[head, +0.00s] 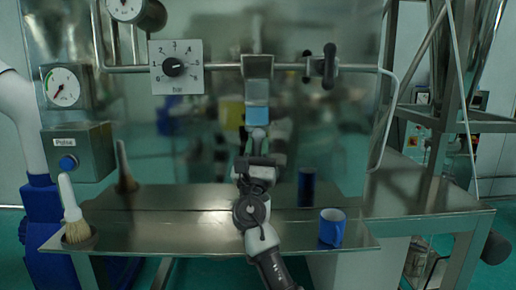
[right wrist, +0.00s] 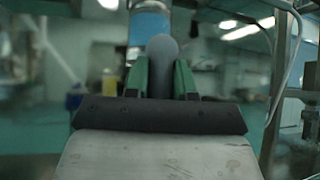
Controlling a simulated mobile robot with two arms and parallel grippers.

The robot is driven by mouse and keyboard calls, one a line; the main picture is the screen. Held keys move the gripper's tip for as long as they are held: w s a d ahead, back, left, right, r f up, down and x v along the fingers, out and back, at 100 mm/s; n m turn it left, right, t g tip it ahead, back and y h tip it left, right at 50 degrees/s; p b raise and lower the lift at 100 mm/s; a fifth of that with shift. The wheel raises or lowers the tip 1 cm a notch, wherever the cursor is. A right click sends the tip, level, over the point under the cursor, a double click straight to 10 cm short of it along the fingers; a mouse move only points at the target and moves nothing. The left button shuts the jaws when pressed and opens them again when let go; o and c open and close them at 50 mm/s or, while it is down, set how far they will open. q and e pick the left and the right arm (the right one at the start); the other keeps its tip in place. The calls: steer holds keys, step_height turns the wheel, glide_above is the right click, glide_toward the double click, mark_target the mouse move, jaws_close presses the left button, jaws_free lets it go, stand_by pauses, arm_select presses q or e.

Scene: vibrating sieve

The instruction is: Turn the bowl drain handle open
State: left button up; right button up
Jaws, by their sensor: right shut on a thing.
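A grey, round-ended handle (right wrist: 161,52) stands between the green fingers of my right gripper (right wrist: 161,78) in the right wrist view. The fingers are shut on it from both sides. In the head view my right gripper (head: 257,152) is raised in front of the steel panel, just below a spout with a blue band (head: 257,115). The handle's pale end (head: 258,136) shows just above the gripper there. The gripper hides its lower part, and I cannot tell how far it is turned. My left gripper is not in view.
A brush (head: 70,200) stands in a holder on the left of the steel shelf (head: 180,236). A blue mug (head: 332,228) stands on its right. A metal frame stands right.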

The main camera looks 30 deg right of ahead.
steer(key=shift+f, duration=0.1)
steer(key=o, duration=0.9)
steer(key=b+v, duration=0.2)
steer(key=v, duration=0.8)
steer(key=shift+s+a+f+b, duration=0.2)
steer(key=shift+b, duration=0.15)
